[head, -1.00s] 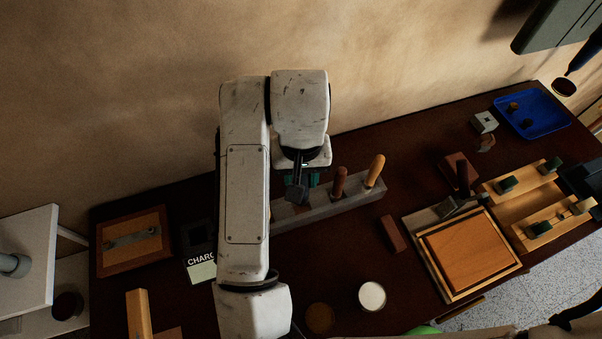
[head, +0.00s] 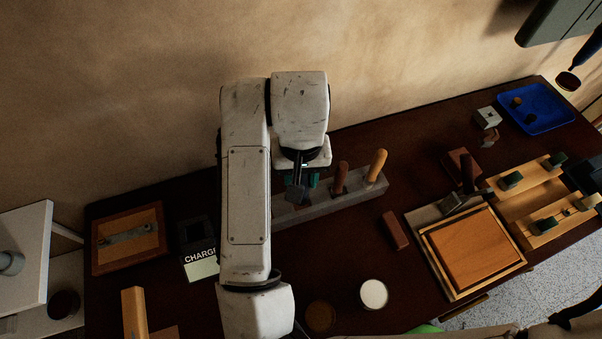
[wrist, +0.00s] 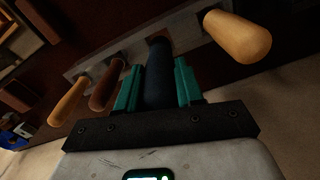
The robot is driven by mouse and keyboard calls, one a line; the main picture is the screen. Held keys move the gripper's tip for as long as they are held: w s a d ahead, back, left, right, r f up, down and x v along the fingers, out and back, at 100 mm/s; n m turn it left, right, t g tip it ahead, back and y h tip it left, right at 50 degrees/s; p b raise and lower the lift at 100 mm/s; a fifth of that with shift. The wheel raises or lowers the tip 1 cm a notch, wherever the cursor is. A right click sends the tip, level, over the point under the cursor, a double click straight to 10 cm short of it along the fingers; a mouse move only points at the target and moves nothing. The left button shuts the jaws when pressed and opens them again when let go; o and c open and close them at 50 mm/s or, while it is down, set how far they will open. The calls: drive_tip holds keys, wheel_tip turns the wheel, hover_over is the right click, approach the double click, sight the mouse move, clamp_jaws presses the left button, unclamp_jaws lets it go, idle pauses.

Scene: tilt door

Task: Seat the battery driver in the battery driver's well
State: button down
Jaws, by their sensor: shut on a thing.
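My gripper (wrist: 157,84) has teal fingers shut around a dark blue handle (wrist: 158,68), which I take to be the battery driver. The handle stands between the fingers, with its far end towards the grey rack. In the head view my gripper (head: 305,182) is over the left part of the grey rack (head: 330,206), partly covered by my arm. The rack holds upright wooden-handled tools and also shows in the wrist view (wrist: 187,40). I cannot tell which opening is the driver's well, or whether the driver's lower end is inside one.
A brown handle (head: 341,174) and an orange handle (head: 377,164) rise close to the right of my gripper. Another pale handle (wrist: 238,36) stands beside it in the wrist view. A charger (head: 198,250) lies left of my arm. The wall is behind the table.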

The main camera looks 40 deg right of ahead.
drive_tip(key=shift+f+b, duration=1.3)
drive_tip(key=shift+f, duration=0.35)
drive_tip(key=c, duration=0.6)
unclamp_jaws()
drive_tip(key=shift+c, duration=0.2)
wheel_tip(320, 180, up, 11)
drive_tip(key=shift+f+p, duration=0.1)
drive_tip(key=shift+p, duration=0.95)
